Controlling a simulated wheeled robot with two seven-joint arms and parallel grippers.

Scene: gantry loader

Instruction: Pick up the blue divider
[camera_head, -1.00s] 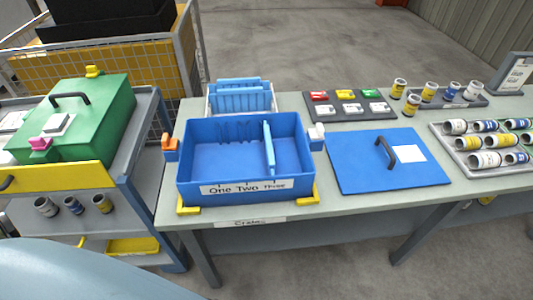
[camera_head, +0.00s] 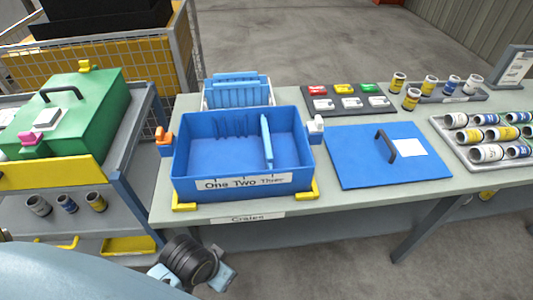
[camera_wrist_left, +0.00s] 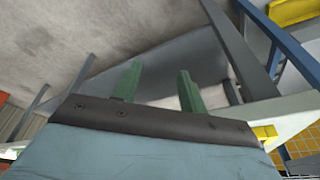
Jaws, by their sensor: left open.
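A light-blue divider (camera_head: 267,142) stands upright inside the blue crate (camera_head: 240,184), right of its middle. More light-blue dividers (camera_head: 238,92) stand together in a white rack (camera_head: 210,105) behind the crate. The crate is open and its front label reads One, Two, Three. My left gripper (camera_head: 190,268) is low in front of the bench, below the crate's front edge and well apart from the dividers. In the left wrist view its two green fingers (camera_wrist_left: 159,72) are spread with nothing between them. My right gripper is not in view.
A blue lid (camera_head: 350,165) with a dark handle lies right of the crate. A cart with a green box (camera_head: 85,120) stands at the left. The bench edge lies between my gripper and the crate.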

